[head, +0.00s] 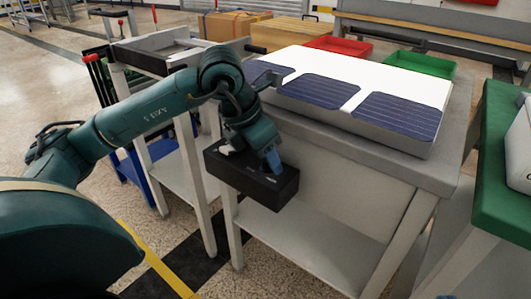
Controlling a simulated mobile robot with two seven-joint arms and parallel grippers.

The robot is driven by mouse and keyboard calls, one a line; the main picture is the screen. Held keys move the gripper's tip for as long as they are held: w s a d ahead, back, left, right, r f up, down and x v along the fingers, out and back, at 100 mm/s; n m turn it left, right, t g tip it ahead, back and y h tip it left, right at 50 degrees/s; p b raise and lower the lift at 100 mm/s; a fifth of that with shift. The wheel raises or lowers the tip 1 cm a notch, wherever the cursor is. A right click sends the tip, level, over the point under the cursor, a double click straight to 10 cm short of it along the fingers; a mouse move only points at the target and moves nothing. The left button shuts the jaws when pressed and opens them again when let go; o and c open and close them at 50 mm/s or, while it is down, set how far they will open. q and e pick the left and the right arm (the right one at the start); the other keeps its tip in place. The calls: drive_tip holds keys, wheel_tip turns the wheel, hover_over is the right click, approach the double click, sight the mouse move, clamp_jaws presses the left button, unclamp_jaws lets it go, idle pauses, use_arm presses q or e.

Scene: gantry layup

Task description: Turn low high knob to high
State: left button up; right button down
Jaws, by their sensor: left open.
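A black control box (272,190) is fixed at the front left corner of the grey table, below its top. The low high knob cannot be made out; my left gripper covers much of the box's top. My left gripper (250,157) points down at the box with its fingers apart, one with a blue tip towards the right. Whether the fingers touch the box or stand around a knob cannot be told. My right gripper is not in view.
Solar cell panels (318,92) lie along the white sheet on the grey table (452,150). A red tray (338,45) and a green tray (418,65) sit behind. A green-topped stand (490,205) is at the right. A grey frame stand (150,48) is behind my arm.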

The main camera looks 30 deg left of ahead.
use_arm(q)
drive_tip(key=p+v, duration=0.4)
drive_tip(key=v, duration=0.9)
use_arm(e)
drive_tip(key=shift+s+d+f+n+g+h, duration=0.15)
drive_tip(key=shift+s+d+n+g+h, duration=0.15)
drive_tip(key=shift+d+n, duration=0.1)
use_arm(q)
drive_tip(key=shift+f, duration=0.1)
drive_tip(key=shift+c, duration=0.2)
